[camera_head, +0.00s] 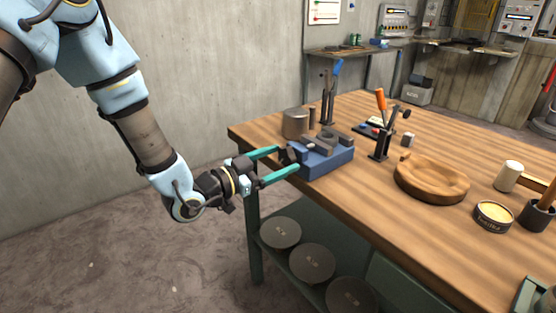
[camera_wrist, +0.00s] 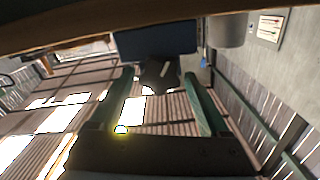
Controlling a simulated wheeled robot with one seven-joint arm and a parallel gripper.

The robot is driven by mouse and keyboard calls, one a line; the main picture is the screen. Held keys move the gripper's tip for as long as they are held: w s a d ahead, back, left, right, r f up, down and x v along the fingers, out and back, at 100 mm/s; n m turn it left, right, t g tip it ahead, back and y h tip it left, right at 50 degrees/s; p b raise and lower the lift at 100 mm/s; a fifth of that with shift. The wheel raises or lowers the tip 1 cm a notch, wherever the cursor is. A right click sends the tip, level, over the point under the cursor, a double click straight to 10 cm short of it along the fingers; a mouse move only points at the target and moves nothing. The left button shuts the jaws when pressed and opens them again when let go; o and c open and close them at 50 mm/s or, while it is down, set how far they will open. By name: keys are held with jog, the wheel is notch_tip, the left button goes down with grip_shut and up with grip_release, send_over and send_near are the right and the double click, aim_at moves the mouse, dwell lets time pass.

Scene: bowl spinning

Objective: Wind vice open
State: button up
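The vice (camera_head: 328,162) has a blue body with grey jaws on top and sits at the near left edge of the wooden bench. Its dark handle (camera_head: 291,155) sticks out toward my gripper. My gripper (camera_head: 287,160) has two teal fingers, spread open, one on each side of the handle. In the wrist view the blue vice body (camera_wrist: 155,40) is at the top, with the dark handle (camera_wrist: 158,76) between the open fingertips (camera_wrist: 159,72). Gaps show between handle and fingers there, so neither finger appears to touch it.
Several grey discs (camera_head: 312,262) lie on the shelf below. The floor to the left is clear.

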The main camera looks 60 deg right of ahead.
jog(key=c, duration=1)
jog(key=shift+c, duration=0.2)
